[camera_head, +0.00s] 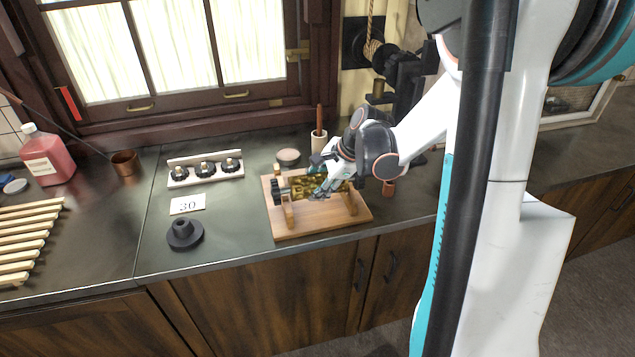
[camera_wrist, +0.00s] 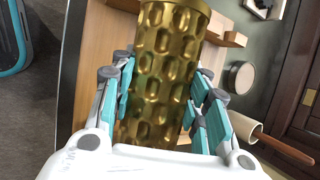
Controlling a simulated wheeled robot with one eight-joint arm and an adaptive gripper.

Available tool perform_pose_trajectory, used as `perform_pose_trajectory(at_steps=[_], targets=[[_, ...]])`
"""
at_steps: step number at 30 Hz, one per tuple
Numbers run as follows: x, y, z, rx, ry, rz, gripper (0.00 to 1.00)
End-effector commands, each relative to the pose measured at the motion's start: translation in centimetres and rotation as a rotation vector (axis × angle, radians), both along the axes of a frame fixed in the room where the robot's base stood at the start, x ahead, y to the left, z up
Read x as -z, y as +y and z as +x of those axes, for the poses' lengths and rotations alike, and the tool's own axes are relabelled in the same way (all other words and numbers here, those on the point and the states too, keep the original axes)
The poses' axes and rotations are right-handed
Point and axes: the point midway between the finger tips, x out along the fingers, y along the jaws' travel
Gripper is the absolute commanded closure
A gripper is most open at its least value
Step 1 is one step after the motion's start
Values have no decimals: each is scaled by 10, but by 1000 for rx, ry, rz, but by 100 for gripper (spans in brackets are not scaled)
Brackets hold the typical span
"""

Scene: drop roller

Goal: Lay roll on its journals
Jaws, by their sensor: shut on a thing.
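The roll is a brass cylinder with rows of oval dimples, and it fills the middle of the wrist view (camera_wrist: 162,60). My gripper (camera_wrist: 162,95) is shut on it, with a finger pad along each side. In the head view the roll (camera_head: 300,190) lies roughly level above a wooden board (camera_head: 335,222) that carries upright wooden supports (camera_head: 289,212). My gripper (camera_head: 322,190) covers part of it there. Whether the roll's ends touch the supports cannot be told.
A white rack with black knobs (camera_head: 205,170), a card reading 30 (camera_head: 187,204) and a black flanged piece (camera_head: 185,234) stand left of the board. A round lidded piece (camera_head: 288,156) and a cup with a wooden handle (camera_head: 318,145) stand behind. A slatted rack (camera_head: 25,238) is far left.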

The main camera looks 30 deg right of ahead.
Motion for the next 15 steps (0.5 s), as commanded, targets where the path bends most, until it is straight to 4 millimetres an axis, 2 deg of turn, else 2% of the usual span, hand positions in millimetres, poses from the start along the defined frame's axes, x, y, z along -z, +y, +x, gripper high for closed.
perform_pose_trajectory(at_steps=[15], targets=[[36,0,0,0,-1,1,100]])
